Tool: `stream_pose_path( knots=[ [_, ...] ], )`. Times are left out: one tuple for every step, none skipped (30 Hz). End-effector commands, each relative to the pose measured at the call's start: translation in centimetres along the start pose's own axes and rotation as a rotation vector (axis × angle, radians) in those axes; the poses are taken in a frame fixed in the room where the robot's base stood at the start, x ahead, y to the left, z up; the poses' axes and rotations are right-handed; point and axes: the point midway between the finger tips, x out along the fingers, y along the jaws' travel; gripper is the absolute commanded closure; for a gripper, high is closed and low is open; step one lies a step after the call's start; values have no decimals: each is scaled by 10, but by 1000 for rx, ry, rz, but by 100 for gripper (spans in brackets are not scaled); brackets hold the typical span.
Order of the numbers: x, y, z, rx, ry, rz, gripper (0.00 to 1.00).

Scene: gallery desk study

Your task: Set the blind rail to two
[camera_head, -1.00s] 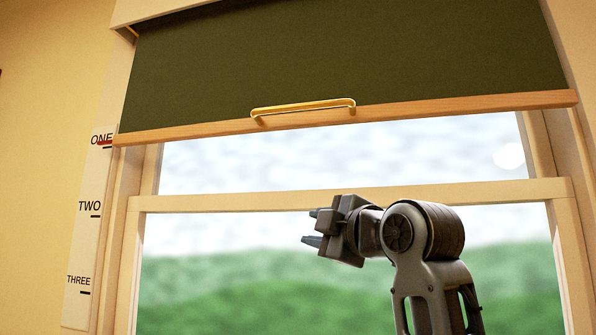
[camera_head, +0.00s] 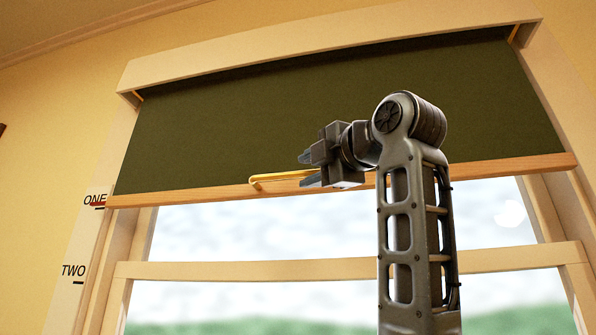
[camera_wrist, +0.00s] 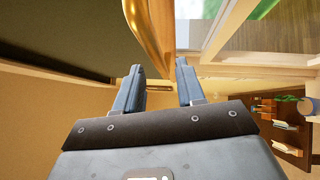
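The dark green blind (camera_head: 220,130) hangs over the upper window, with a wooden rail (camera_head: 490,168) along its bottom edge. The rail's left end is level with the ONE mark (camera_head: 95,200), where a red pointer shows. The TWO mark (camera_head: 73,271) is lower on the frame. A brass handle (camera_head: 272,178) sits on the rail, its right part hidden by my gripper (camera_head: 306,169). In the wrist view, my gripper (camera_wrist: 160,66) is open, and the handle (camera_wrist: 148,35) lies just beyond and between the fingertips. I cannot tell whether they touch.
The window's cream crossbar (camera_head: 350,266) runs below the rail, with glass above and below it. The left window frame carries the marks. In the wrist view, a shelf with small objects (camera_wrist: 287,125) stands far off at the right.

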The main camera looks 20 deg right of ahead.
Motion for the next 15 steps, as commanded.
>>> stream_pose_path(
  knots=[
    [9, 2, 0, 2, 2, -3, 61],
    [14, 2, 0, 1, 2, -4, 61],
    [20, 2, 0, 1, 2, -3, 61],
    [24, 2, 0, 2, 2, -3, 61],
    [27, 2, 0, 2, 2, -3, 61],
    [32, 2, 0, 2, 1, -2, 61],
    [34, 2, 0, 2, 1, -1, 61],
    [37, 1, 0, 1, 1, -1, 61],
    [39, 1, 0, 1, 1, -2, 61],
    [41, 0, 0, 1, 0, -1, 61],
    [42, 0, 0, 1, 0, 0, 61],
    [43, 0, 0, 1, 0, 1, 61],
    [43, 0, 0, 1, 0, 1, 61],
    [44, 0, 0, 1, 0, 1, 61],
    [44, 0, 0, 1, 0, 1, 61]
  ],
)
